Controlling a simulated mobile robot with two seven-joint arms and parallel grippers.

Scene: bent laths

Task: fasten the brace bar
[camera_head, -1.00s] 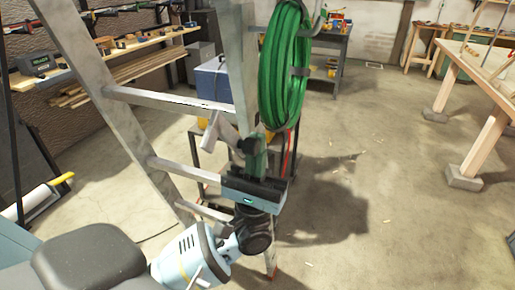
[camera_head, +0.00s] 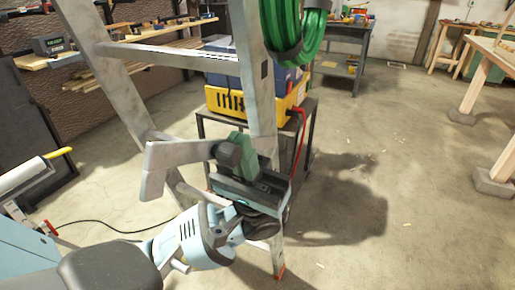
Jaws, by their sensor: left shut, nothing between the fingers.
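A grey metal stepladder (camera_head: 262,122) stands in front of me. A short grey bent bar (camera_head: 180,155), which looks like the brace bar, spans the space beside its right rail, with its left end turned down. A black knob (camera_head: 228,154) is at the bar's right end. My left gripper (camera_head: 242,150) is at the rail, just right of the knob. Its green fingers are shut and point up, with nothing held; whether they touch the knob I cannot tell. The bar's joint to the rail is partly hidden. My right gripper is not in view.
A green hose coil (camera_head: 290,30) hangs at the ladder's upper right. A wooden bench (camera_head: 480,100) is at the right. The floor between is open.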

